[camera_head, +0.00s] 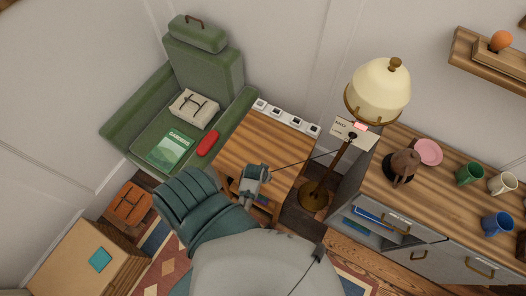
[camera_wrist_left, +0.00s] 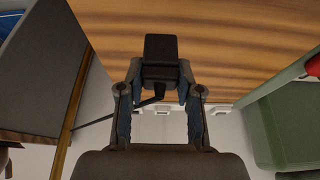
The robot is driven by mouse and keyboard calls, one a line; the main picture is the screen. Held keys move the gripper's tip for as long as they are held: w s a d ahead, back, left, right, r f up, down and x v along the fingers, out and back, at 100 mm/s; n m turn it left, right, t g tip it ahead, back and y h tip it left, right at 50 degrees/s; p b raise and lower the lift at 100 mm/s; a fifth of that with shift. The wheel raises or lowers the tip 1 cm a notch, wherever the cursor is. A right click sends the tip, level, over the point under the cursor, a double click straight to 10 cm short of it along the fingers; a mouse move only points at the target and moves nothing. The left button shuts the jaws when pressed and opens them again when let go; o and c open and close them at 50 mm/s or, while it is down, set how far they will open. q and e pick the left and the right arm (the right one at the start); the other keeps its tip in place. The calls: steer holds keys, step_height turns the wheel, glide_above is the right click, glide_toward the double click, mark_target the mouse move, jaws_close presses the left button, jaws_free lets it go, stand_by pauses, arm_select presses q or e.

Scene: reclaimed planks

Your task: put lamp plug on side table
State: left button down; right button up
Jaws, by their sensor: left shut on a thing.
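The lamp plug (camera_wrist_left: 160,47) is a black block held between the fingertips of my left gripper (camera_wrist_left: 160,78) in the left wrist view. In the head view my left gripper (camera_head: 256,178) is over the front part of the wooden side table (camera_head: 262,143), and the plug is too small to make out there. A thin dark cord runs from the gripper to the standing lamp (camera_head: 380,90) with its cream shade. The side table's wood (camera_wrist_left: 215,45) fills the background behind the plug; I cannot tell whether the plug touches it. My right gripper is not in view.
A white socket strip (camera_head: 287,117) runs along the table's back edge. A green armchair (camera_head: 205,65) stands left, holding a book (camera_head: 170,148), a red object (camera_head: 208,143) and a bundle (camera_head: 194,106). A grey cabinet (camera_head: 440,185) with mugs stands right. The tabletop's middle is clear.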

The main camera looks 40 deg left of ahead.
arm_select(q)
steer(key=shift+s, duration=0.1)
steer(key=w+a, duration=0.3)
steer(key=w+a+f, duration=0.1)
steer(key=w+a, duration=0.6)
steer(key=w, duration=0.1)
steer(key=shift+a+f+b, duration=0.35)
steer(key=shift+a+b, duration=0.05)
steer(key=shift+a+f, duration=0.1)
steer(key=shift+f, duration=0.05)
steer(key=shift+f+b, duration=0.3)
steer(key=shift+f, duration=1.25)
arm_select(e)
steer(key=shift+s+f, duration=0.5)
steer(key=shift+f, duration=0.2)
arm_select(q)
steer(key=shift+f, duration=0.1)
steer(key=c, duration=0.8)
jaws_free()
steer(key=shift+o, duration=0.2)
steer(key=p+v, duration=0.2)
steer(key=v, duration=1)
steer(key=shift+p, duration=0.35)
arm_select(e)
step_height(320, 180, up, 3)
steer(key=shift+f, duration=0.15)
